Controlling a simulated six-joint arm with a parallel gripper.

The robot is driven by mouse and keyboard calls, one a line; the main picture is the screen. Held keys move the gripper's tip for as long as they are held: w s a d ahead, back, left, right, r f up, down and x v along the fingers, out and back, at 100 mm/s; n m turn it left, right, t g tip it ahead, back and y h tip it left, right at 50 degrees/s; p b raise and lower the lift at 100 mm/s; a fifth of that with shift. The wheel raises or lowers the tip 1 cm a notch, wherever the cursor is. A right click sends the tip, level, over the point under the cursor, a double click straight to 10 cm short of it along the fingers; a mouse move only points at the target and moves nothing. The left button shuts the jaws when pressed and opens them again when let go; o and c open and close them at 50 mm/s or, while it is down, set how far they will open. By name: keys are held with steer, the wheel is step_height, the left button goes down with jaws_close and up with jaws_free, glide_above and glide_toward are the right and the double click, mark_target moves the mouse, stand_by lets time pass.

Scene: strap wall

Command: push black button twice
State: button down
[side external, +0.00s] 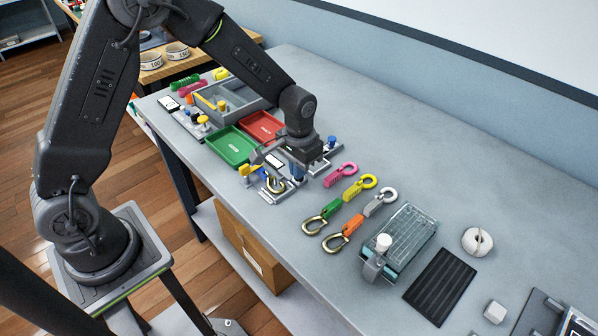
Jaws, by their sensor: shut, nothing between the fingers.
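My gripper (298,168) points down over a grey fixture panel (269,197) near the table's front edge, right of the red tray. Its fingers are shut and empty. I cannot make out the black button; my dark wrist and gripper hide part of the panel. Whether the fingertips touch anything is too small to tell.
A green tray (231,146) and red tray (262,126) lie left of the panel. Straps with hooks, including a pink one (340,175), lie to its right, then a clear box (409,232), black ribbed mat (440,285) and white roll (477,241).

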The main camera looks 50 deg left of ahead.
steer(key=shift+r, duration=2.55)
steer(key=shift+s+r, duration=0.1)
steer(key=shift+r, duration=0.2)
steer(key=s+a+r+t, duration=0.1)
steer(key=s+r+t, duration=0.1)
steer(key=s+r, duration=0.8)
steer(key=s+r+t, duration=0.1)
steer(key=s+r, duration=0.2)
steer(key=s, duration=0.2)
steer(key=s+a+r+t, duration=0.1)
steer(key=s+r+t, duration=0.1)
steer(key=s, duration=0.4)
steer(key=shift+s+a+r+t, duration=0.15)
steer(key=shift+s+r+t, duration=0.15)
steer(key=shift+r, duration=0.5)
steer(key=shift+w, duration=0.1)
